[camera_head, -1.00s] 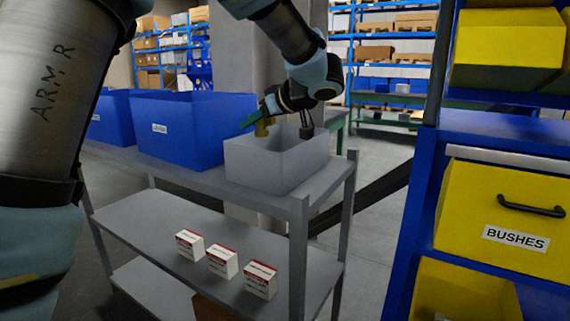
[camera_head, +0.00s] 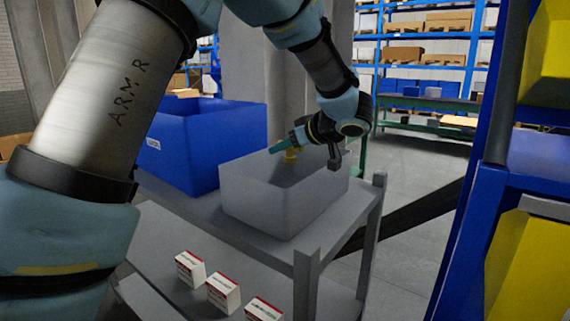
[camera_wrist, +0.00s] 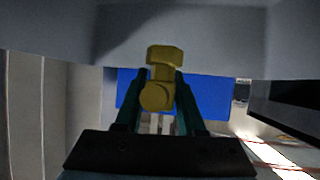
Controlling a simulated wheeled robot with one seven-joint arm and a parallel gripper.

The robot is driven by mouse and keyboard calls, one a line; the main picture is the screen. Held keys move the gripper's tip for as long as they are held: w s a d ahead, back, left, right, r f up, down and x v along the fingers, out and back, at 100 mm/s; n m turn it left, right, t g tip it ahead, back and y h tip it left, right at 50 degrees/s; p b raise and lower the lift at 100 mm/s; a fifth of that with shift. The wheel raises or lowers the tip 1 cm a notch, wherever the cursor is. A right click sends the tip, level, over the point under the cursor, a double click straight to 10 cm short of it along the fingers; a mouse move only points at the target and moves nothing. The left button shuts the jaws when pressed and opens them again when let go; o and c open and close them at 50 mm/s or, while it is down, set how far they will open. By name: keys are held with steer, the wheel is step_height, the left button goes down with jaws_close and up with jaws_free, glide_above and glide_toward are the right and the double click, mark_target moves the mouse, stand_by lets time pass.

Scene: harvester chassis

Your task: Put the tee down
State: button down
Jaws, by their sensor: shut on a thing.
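The tee is a brass-yellow fitting (camera_wrist: 160,85) held between my gripper's two green fingers in the wrist view. In the head view the tee (camera_head: 290,156) shows just below the fingertips. My gripper (camera_head: 289,145) is shut on it. The gripper and tee are over the open top of a grey bin (camera_head: 265,208) on the cart's upper shelf. I cannot tell from the head view whether the tee is below the bin's rim. The bin's floor is mostly hidden by its front wall.
A blue bin (camera_head: 205,150) stands to the left of the grey bin on the grey cart (camera_head: 300,255). Several small red-and-white boxes (camera_head: 222,292) sit on the lower shelf. A blue rack with yellow bins (camera_head: 530,255) stands at the right.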

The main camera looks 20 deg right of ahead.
steer(key=shift+f+p, duration=0.45)
steer(key=shift+f, duration=1.65)
steer(key=shift+f, duration=0.65)
steer(key=c, duration=0.5)
jaws_free()
steer(key=shift+r, duration=0.2)
steer(key=b+v, duration=0.1)
steer(key=v, duration=0.3)
steer(key=b+v, duration=0.1)
steer(key=v, duration=0.3)
steer(key=b+v, duration=0.1)
steer(key=v, duration=0.3)
steer(key=shift+s+r, duration=0.1)
steer(key=shift+r, duration=0.3)
